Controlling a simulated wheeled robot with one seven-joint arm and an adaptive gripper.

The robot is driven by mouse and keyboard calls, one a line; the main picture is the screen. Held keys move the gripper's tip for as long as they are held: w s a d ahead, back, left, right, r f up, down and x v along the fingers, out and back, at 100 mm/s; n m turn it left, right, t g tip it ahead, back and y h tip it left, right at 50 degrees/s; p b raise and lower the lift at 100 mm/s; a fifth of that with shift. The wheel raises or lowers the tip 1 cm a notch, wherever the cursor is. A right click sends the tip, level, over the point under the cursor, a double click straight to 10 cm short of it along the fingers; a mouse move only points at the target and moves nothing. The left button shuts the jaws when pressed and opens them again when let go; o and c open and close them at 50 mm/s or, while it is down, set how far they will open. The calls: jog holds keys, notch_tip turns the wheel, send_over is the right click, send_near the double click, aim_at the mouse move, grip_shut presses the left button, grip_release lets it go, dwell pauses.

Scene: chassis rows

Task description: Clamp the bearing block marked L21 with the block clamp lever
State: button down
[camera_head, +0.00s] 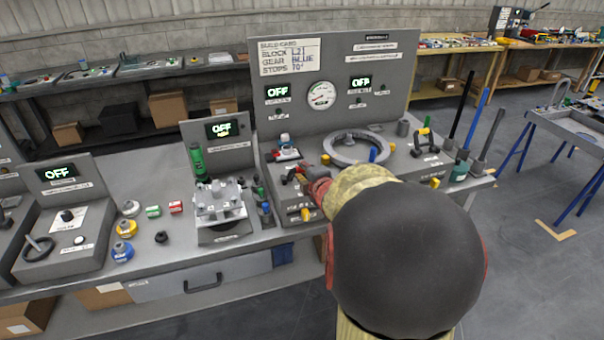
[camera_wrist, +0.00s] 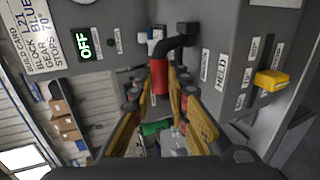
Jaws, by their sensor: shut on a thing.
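The lever with a red grip and a black bent arm (camera_wrist: 160,80) stands between my fingers in the wrist view. My gripper (camera_wrist: 160,92) is shut on this red grip. In the head view my gripper (camera_head: 303,182) reaches the left part of the console, and my own arm hides much of that spot. A bearing block with a readable L21 mark does not show in either view. The build card (camera_head: 290,57) reads block L21, gear blue, stops 70. I cannot tell whether a block sits under the lever.
The console (camera_head: 370,60) carries a gauge (camera_head: 321,95), OFF displays and a grey ring (camera_head: 356,148). A yellow lever (camera_wrist: 271,83) lies beside labels at the right of the wrist view. A silver fixture (camera_head: 220,203), green cylinder (camera_head: 197,160) and several small parts stand on the bench to the left.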

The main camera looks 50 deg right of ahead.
jog(key=c, duration=1.7)
grip_release()
jog(key=shift+c, duration=0.2)
jog(key=shift+r, duration=0.1)
notch_tip(320, 180, up, 10)
jog(key=shift+f, duration=0.15)
